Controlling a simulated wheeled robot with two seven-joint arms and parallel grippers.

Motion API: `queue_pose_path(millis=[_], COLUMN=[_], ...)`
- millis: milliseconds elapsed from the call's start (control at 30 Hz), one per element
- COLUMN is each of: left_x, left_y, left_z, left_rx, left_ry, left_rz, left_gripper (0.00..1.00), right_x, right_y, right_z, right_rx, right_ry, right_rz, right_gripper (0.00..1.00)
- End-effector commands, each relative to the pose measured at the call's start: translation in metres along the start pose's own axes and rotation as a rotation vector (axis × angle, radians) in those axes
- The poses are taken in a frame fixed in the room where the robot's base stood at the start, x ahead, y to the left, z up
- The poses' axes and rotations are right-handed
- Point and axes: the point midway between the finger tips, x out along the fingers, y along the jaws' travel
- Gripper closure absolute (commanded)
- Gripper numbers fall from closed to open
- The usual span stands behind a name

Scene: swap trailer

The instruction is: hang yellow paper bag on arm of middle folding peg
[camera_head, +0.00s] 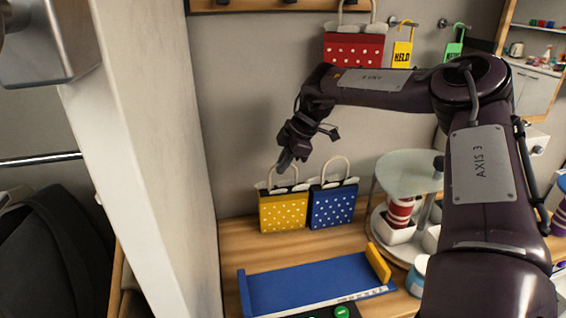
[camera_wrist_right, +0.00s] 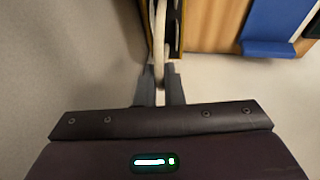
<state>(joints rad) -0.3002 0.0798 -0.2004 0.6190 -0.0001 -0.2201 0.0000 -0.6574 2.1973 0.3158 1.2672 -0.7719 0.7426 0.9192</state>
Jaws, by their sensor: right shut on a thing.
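The yellow paper bag (camera_head: 283,213) with white dots stands upright on the wooden counter, or just at its surface, left of the blue bag. My right gripper (camera_head: 284,164) is above it, pointing down, with its fingers at the bag's handle. In the right wrist view my right gripper (camera_wrist_right: 160,98) is shut on the pale handle (camera_wrist_right: 160,50), with the bag's opening beyond. A red dotted bag (camera_head: 352,50) hangs high on the wall, at a peg rail (camera_head: 270,4) whose lower edge shows at the top. The middle folding peg cannot be made out. My left gripper is not in view.
A blue dotted bag (camera_head: 333,204) stands close to the right of the yellow one. A blue tray (camera_head: 315,284) lies in front. A tiered round stand (camera_head: 408,170) with cups is at the right. A white panel (camera_head: 150,150) stands at the left. Tags hang from hooks (camera_head: 402,52).

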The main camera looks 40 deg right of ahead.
Motion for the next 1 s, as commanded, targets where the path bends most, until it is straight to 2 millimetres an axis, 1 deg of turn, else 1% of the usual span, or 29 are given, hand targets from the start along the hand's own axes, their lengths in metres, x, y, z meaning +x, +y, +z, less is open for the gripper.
queue_pose_path(millis=[67,100,267,600,667,767,900,1000], left_x=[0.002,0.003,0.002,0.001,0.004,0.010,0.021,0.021], left_y=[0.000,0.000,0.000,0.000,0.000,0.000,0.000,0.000], left_z=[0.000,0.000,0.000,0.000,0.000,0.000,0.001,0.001], left_rx=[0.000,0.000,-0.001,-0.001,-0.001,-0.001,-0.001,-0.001], left_ry=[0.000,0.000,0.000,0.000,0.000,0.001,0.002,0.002], left_rz=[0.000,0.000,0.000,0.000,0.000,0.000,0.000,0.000], left_gripper=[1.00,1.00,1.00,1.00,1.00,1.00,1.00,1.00], right_x=[0.001,0.002,0.001,0.003,-0.004,-0.019,-0.043,-0.059], right_y=[0.000,-0.001,0.000,-0.001,0.000,0.000,0.002,0.003], right_z=[0.000,0.001,0.001,0.002,0.001,0.002,0.007,0.008], right_rx=[-0.001,0.000,0.000,0.000,-0.001,-0.001,-0.001,-0.002], right_ry=[0.000,0.000,0.000,0.000,0.000,0.000,-0.001,-0.001], right_rz=[0.001,0.000,-0.001,-0.001,0.002,0.004,0.005,0.003], right_gripper=[1.00,0.91,0.71,0.71,0.71,0.71,0.71,0.71])
